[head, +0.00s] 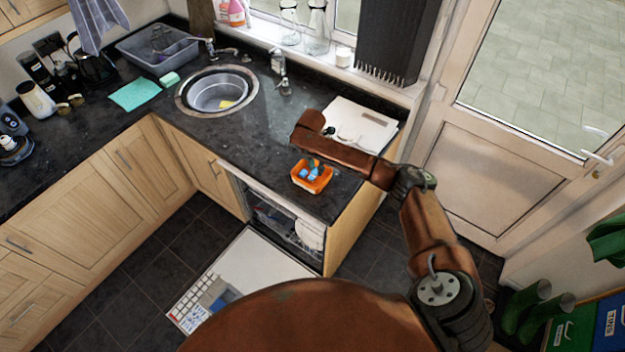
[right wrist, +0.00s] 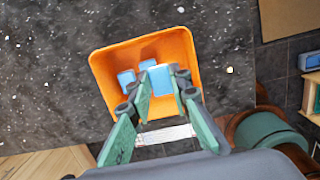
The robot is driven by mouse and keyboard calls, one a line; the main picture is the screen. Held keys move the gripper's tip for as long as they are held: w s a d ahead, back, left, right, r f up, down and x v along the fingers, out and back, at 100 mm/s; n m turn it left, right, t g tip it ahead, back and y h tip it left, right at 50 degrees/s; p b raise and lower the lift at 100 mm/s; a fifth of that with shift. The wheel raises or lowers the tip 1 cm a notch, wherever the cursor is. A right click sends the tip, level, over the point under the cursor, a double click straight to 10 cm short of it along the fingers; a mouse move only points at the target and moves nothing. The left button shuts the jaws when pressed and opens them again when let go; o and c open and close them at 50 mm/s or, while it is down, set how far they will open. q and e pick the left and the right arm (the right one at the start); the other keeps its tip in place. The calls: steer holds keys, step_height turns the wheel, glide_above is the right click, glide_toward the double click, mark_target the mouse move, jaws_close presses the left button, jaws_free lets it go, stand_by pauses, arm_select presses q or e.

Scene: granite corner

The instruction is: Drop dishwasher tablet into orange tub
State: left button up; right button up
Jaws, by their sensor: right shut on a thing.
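The orange tub (head: 325,183) stands on the dark granite worktop near its front edge; it also fills the middle of the right wrist view (right wrist: 108,62). My right gripper (right wrist: 161,80) is over the tub opening, with its green fingers shut on a blue dishwasher tablet (right wrist: 161,82). Other blue tablets (right wrist: 126,79) show inside the tub, left of and beyond the held one. I cannot tell the exact height of the held tablet above the tub floor. My left gripper is not in view.
Below the worktop the dishwasher door (head: 262,262) hangs open. A round sink (head: 218,92) lies behind left. White papers or a board (head: 368,125) lie behind my right arm. The worktop left of the tub is clear.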

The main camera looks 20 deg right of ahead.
steer(key=o, duration=0.6)
steer(key=shift+r, duration=0.1)
steer(key=o, duration=0.3)
steer(key=shift+r, duration=0.15)
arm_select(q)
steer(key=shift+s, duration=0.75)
arm_select(e)
step_height(320, 180, up, 12)
steer(key=a, duration=0.1)
steer(key=shift+s+a+f, duration=0.15)
steer(key=shift+s+f, duration=0.05)
steer(key=shift+s, duration=0.15)
steer(key=shift+f, duration=0.1)
